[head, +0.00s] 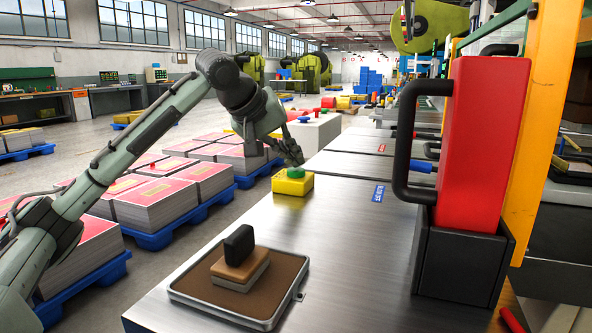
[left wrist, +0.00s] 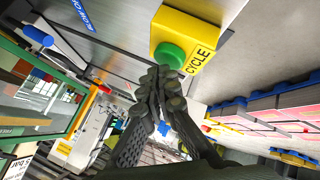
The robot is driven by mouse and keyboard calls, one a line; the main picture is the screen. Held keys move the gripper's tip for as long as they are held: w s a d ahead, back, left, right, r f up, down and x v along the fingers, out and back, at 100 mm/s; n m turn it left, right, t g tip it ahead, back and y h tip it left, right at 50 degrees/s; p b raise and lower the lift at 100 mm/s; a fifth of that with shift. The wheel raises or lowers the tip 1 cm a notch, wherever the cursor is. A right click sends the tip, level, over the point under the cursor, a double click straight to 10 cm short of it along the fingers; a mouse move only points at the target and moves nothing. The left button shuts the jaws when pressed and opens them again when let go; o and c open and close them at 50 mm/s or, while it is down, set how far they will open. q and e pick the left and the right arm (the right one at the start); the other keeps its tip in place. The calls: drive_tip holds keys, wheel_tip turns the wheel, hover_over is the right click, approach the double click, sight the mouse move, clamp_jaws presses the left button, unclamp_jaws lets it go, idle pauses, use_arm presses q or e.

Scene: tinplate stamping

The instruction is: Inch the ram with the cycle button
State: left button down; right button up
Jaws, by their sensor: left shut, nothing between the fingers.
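The cycle button is a green cap (head: 296,173) on a yellow box (head: 292,184) on the metal bench, left of the red block. In the left wrist view the green cap (left wrist: 170,55) and the yellow box (left wrist: 187,36) lettered CYCLE show at the top. My left gripper (head: 297,160) is shut and empty, its fingertips just above the cap in the head view. In the left wrist view the fingertips (left wrist: 162,78) overlap the cap's lower edge. I cannot tell whether they touch it. The ram is not clearly visible. My right gripper is not in view.
A red block with a black handle (head: 484,140) stands in a dark holder at the right. A tray (head: 190,283) with a black-handled block lies in front. Stacked sheets on blue pallets (head: 165,230) fill the floor at left. The bench between tray and button is clear.

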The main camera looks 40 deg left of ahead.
sight(293, 170)
use_arm(q)
drive_tip(key=shift+f, duration=0.6)
idle(1.5)
idle(4.6)
drive_tip(key=shift+r+p, duration=1)
drive_tip(key=shift+r, duration=0.1)
wheel_tip(293, 170, up, 5)
drive_tip(key=p, duration=0.5)
drive_tip(key=shift+p, duration=0.35)
